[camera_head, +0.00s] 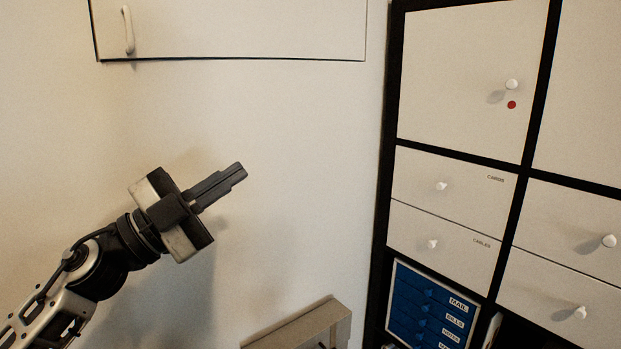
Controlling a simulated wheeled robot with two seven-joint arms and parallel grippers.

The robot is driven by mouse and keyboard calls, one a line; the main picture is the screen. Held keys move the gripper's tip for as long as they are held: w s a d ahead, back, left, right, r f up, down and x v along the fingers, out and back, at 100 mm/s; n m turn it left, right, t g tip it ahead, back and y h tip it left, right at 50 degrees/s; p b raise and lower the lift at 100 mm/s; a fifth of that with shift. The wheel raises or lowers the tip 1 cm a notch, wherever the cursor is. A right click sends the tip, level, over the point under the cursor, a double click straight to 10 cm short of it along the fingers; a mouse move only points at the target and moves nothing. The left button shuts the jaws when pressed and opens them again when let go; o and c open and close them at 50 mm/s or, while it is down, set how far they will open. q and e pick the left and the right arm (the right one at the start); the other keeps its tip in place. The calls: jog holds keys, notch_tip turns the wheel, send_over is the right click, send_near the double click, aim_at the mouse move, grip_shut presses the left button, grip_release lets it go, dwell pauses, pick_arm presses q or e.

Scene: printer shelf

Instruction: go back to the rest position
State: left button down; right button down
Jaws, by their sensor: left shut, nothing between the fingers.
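My left gripper (241,170) comes in from the lower left on my left arm. Its fingers are together and empty, pointing up and to the right in front of the pale wall. It appears apart from the shelf and the cabinet. My right gripper is not in view.
A black-framed shelf (529,122) with white doors and drawers stands at the right. A blue drawer unit (414,292) with labels sits in its lower compartment. A white cabinet (240,28) hangs at the top. A beige object (305,326) shows at the bottom edge.

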pick_arm(q)
jog(key=s+a+f+n+t+y, duration=0.1)
jog(key=s+f+n+t+y, duration=0.15)
jog(key=f+n+y, duration=0.65)
jog(key=s+a+f+n+t+y, duration=0.15)
jog(key=f+n+t+y, duration=0.25)
jog(key=f+n, duration=0.7)
jog(key=s+f+g+y, duration=0.1)
jog(key=s+f+g, duration=0.3)
jog(key=s+f, duration=0.4)
jog(key=s+f+n+g+y+p, duration=0.1)
jog(key=s+f+g+y, duration=0.1)
jog(key=s+f, duration=0.6)
notch_tip(320, 180, down, 5)
jog(key=shift+s+f+g, duration=0.1)
jog(key=shift+s+g, duration=0.1)
jog(key=shift+g, duration=0.65)
